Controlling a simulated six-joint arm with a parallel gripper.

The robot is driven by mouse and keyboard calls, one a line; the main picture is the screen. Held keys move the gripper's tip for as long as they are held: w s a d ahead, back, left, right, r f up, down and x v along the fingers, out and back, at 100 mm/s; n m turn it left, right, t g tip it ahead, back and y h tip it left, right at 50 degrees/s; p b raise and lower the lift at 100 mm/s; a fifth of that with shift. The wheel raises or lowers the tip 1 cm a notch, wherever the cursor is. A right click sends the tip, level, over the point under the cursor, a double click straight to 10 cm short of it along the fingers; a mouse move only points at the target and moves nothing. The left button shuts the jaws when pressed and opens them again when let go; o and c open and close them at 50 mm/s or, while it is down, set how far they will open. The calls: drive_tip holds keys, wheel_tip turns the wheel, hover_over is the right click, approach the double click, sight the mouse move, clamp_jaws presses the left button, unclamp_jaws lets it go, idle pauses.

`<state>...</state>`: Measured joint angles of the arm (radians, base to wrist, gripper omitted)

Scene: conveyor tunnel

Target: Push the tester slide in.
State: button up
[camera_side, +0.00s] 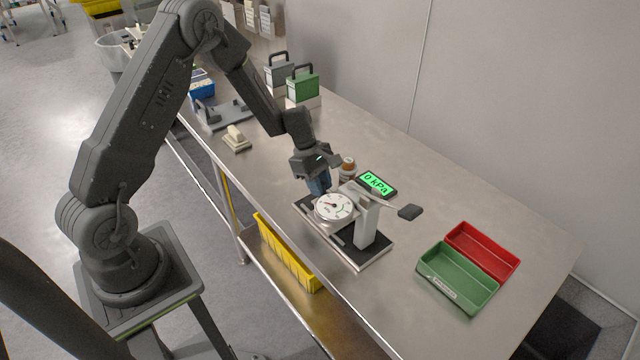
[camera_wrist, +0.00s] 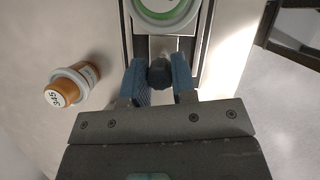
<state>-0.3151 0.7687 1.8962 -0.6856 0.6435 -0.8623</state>
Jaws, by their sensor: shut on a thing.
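In the side view my gripper (camera_side: 319,184) is at the back left end of the tester, and the knob is hidden there. A round piece with a green ring (camera_wrist: 165,12) sits on the slide, cut off by the top edge of the wrist view.
A display (camera_side: 376,184) reads 0 kPa behind the tester. A green tray (camera_side: 457,277) and a red tray (camera_side: 482,250) lie to the right. The bench between tester and trays is clear.

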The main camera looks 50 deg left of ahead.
clamp_jaws()
drive_tip(key=shift+d, duration=2.25)
drive_tip(key=o, duration=0.6)
unclamp_jaws()
drive_tip(key=v, duration=1.4)
drive_tip(key=shift+d, duration=0.15)
